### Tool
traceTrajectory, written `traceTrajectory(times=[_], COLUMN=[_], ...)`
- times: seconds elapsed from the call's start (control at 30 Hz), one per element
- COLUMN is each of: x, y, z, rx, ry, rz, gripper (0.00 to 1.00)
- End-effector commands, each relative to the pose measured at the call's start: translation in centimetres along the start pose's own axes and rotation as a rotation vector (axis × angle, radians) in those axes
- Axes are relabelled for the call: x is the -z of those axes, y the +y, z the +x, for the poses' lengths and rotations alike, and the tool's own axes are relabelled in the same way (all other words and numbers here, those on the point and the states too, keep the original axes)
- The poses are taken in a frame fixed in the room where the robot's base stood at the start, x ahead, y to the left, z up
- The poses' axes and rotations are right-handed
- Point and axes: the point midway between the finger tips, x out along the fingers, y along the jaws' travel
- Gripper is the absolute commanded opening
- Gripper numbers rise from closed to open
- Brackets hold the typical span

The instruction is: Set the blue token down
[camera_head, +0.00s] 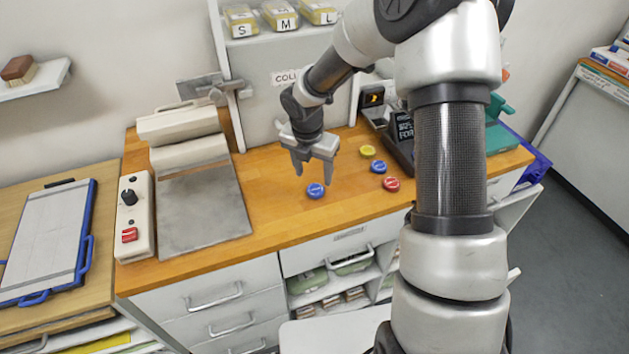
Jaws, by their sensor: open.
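A blue token (316,191) lies on the wooden counter (280,222), just below my gripper. A second blue token (378,166) lies farther right on the counter, near a yellow token (368,151) and a red token (391,184). My gripper (314,170) points down over the counter with its fingers apart and nothing between them. The fingertips are close to the first blue token; I cannot tell whether they touch it.
A grey press-like machine (203,208) stands left of my gripper, beside a control box (134,217) with a knob and red switch. A dark terminal (400,135) stands at the right, partly behind my arm. The counter's front middle is clear.

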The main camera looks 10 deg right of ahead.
Motion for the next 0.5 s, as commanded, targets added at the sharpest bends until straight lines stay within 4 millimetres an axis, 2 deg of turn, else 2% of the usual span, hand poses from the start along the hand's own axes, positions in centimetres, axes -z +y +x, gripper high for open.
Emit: traceTrajectory(times=[0.03,0.2,0.33,0.5], x=[-0.1,-0.1,0.0,0.0], y=[0.0,0.0,0.0,0.0], z=[-1.3,-4.2,-5.5,-5.9], rx=[-0.002,-0.001,0.000,0.000], ry=[-0.004,-0.002,-0.001,0.001], rz=[0.000,-0.001,0.000,-0.001], gripper=[0.56,0.56,0.56,0.56])
